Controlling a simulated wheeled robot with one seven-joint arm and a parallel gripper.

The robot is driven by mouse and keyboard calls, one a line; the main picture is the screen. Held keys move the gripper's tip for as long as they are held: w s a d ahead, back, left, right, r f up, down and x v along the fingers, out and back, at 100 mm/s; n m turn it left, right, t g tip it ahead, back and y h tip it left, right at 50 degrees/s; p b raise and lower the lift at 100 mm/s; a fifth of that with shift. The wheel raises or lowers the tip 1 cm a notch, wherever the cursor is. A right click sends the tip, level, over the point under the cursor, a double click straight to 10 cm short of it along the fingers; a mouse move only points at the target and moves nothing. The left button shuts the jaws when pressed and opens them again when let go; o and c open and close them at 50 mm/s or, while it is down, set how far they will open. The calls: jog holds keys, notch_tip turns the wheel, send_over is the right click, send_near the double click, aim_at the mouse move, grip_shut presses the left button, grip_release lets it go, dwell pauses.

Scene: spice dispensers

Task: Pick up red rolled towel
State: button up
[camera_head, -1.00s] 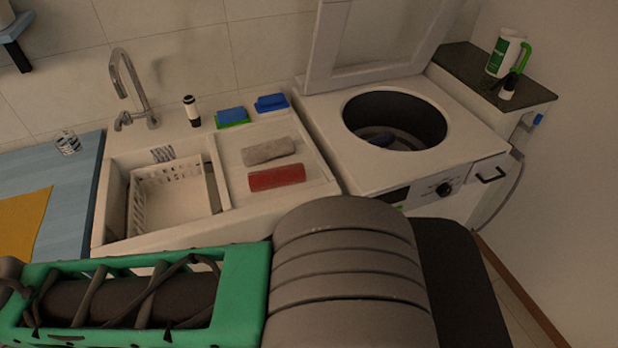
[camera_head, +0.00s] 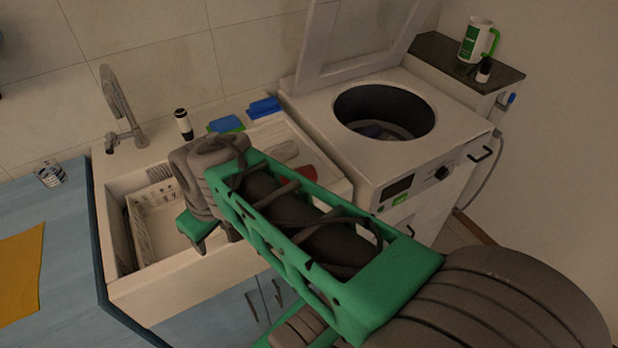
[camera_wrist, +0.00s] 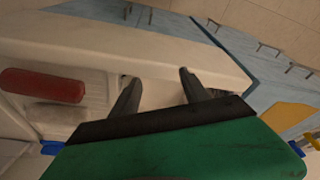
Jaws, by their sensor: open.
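The red rolled towel (camera_head: 304,173) lies on the white drainboard right of the sink basin. In the head view my arm hides much of it. It shows whole in the wrist view (camera_wrist: 42,85), at the left, beside a grey rolled towel (camera_wrist: 55,115). My gripper (camera_wrist: 160,78) is open with nothing between its fingers. It is over the sink area, to the right of the red towel in the wrist view and apart from it. In the head view my wrist is over the basin and the fingertips cannot be made out.
A white basket (camera_head: 160,215) sits in the sink basin, with the tap (camera_head: 122,110) behind. Blue and green sponges (camera_head: 227,124) and a dark-topped bottle (camera_head: 184,124) stand at the back. An open top-loading washer (camera_head: 385,165) is at the right. A yellow cloth (camera_head: 20,270) lies on the blue counter.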

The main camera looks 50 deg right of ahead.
jog(key=shift+o, duration=0.3)
jog(key=w+d+r+n+y+p, duration=0.1)
jog(key=w+d+n, duration=0.3)
jog(key=d, duration=0.5)
jog(key=shift+d+r+p, duration=0.2)
jog(key=shift+r+p, duration=0.1)
jog(key=shift+p, duration=0.2)
jog(key=s+d+n, duration=0.1)
jog(key=d+n, duration=0.1)
jog(key=d, duration=0.4)
jog(key=s+d+n+t+y+p, duration=0.1)
jog(key=d+n, duration=0.2)
jog(key=d, duration=0.3)
jog(key=s+d+f+n+t+p, duration=0.1)
jog(key=d+n, duration=0.2)
jog(key=d, duration=0.3)
jog(key=shift+s+d+y, duration=0.25)
jog(key=shift+d+y, duration=0.05)
jog(key=shift+d, duration=0.1)
jog(key=p+x, duration=0.2)
jog(key=x, duration=0.5)
jog(key=shift+w+a+f, duration=0.15)
jog(key=shift+a+f, duration=0.1)
jog(key=shift+f, duration=0.05)
jog(key=c, duration=1.2)
